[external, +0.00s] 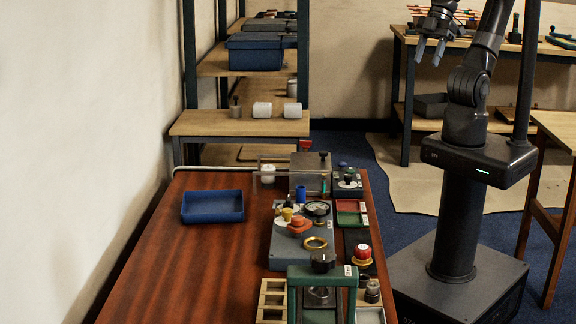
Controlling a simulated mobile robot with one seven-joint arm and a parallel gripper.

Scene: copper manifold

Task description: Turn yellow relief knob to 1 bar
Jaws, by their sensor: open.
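A small yellow knob (287,213) stands on a grey panel box (290,255) on the reddish-brown table. A pale disc lies under the knob, but any scale marks or pointer are too small to read. An orange knob (299,224), a round dial gauge (318,209) and a brass ring (315,243) share the same box. My gripper (430,51) is open and empty, raised high at the upper right, well away from the table and the knob.
A blue tray (212,206) lies left of the box. A green press-like frame (322,281) stands in front and a grey metal block (309,175) behind. A red button (362,254) is to the right. The table's left side (165,275) is clear.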

